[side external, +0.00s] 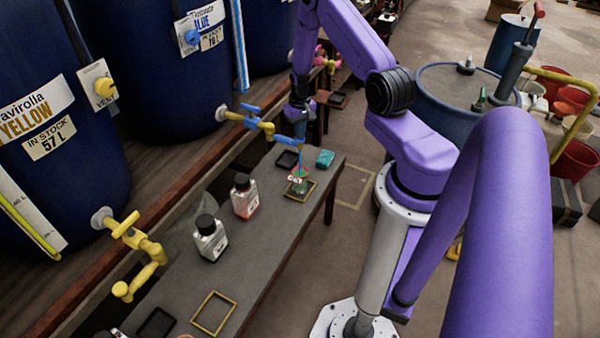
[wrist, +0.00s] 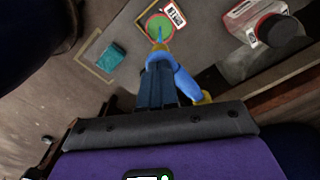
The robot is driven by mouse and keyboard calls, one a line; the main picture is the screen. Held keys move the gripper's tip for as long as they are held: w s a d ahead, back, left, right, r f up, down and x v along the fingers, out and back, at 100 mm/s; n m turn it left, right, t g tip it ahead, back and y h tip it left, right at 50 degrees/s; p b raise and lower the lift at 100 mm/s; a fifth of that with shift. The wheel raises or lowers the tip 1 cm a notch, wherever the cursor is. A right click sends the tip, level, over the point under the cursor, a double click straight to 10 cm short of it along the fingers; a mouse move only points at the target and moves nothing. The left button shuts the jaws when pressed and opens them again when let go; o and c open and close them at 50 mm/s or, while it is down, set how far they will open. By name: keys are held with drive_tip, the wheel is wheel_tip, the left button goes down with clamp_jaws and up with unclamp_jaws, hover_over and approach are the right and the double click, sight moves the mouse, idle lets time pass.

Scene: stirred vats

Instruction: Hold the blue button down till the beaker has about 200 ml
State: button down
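The beaker (side external: 299,187) stands on the bench under the end of the blue tap (side external: 285,139), with a red-and-white tag beside it. In the wrist view the beaker (wrist: 154,22) shows from above with green liquid; its level marks cannot be read. A thin blue streak runs from the spout into it, seemingly a stream. My gripper (side external: 299,117) is over the tap; in the wrist view its fingers (wrist: 160,72) look together, with their tips down at the tap (wrist: 187,84). They hide the tap's top, so contact with a button there cannot be seen. A blue knob (side external: 190,37) is on the blue vat.
A red-labelled bottle (side external: 245,199) and a dark-capped bottle (side external: 209,241) stand left of the beaker. A teal block (side external: 324,158) lies behind it. A yellow tap (side external: 140,252) juts over the bench (side external: 262,262) at left. An empty yellow frame (side external: 213,312) lies at the near end.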

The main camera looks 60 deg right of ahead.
drive_tip(key=shift+r, duration=0.1)
wheel_tip(320, 180, up, 8)
idle(0.5)
idle(0.7)
drive_tip(key=a+r+n, duration=0.4)
drive_tip(key=a+r, duration=0.3)
drive_tip(key=a, duration=0.5)
drive_tip(key=a+r+n, duration=0.4)
drive_tip(key=a+r, duration=0.2)
drive_tip(key=a, duration=0.6)
drive_tip(key=s+a+r+n, duration=0.55)
drive_tip(key=s+a, duration=0.35)
drive_tip(key=s, duration=0.2)
drive_tip(key=s+r+n, duration=0.1)
drive_tip(key=s+n, duration=0.1)
drive_tip(key=s, duration=0.4)
drive_tip(key=s+a+r+n, duration=0.1)
drive_tip(key=s+r+n, duration=0.1)
drive_tip(key=s, duration=0.5)
drive_tip(key=shift+a+n, duration=0.15)
drive_tip(key=shift+n, duration=0.4)
